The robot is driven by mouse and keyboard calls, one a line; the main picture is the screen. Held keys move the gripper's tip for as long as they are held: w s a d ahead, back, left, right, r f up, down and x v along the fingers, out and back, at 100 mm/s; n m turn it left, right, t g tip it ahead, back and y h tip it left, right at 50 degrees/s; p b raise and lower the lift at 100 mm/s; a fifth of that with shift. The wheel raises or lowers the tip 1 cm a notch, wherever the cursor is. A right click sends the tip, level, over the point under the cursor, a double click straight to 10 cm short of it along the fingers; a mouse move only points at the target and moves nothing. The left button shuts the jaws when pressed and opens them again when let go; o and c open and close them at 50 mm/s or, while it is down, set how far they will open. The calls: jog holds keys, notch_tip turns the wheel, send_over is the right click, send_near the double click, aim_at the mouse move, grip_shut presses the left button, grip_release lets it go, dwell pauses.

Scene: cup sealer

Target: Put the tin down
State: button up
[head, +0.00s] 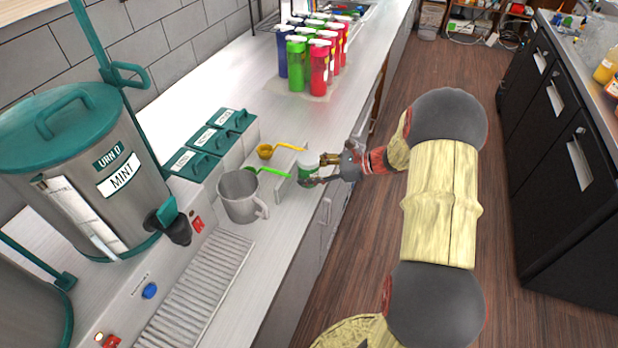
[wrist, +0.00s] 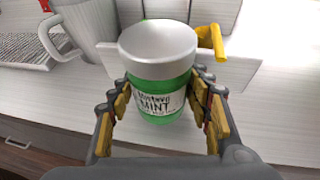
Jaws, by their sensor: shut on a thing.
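The tin (wrist: 160,75) is a green jar with a silver lid and a white label that reads MINT in the wrist view. It also shows in the head view (head: 308,165), near the counter's front edge. My gripper (wrist: 160,105) has a finger on each side of the tin and is shut on it. In the head view my gripper (head: 325,172) reaches in from the right. The tin is upright. I cannot tell whether its base touches the counter (head: 290,225).
A grey metal pitcher (head: 238,195) stands left of the tin. A yellow scoop (head: 285,147) and a green scoop (head: 268,170) lie behind it by a low white holder.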

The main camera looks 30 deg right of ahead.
jog(key=shift+f, duration=0.85)
jog(key=shift+f, duration=0.2)
jog(key=o, duration=1.3)
jog(key=shift+r, duration=0.1)
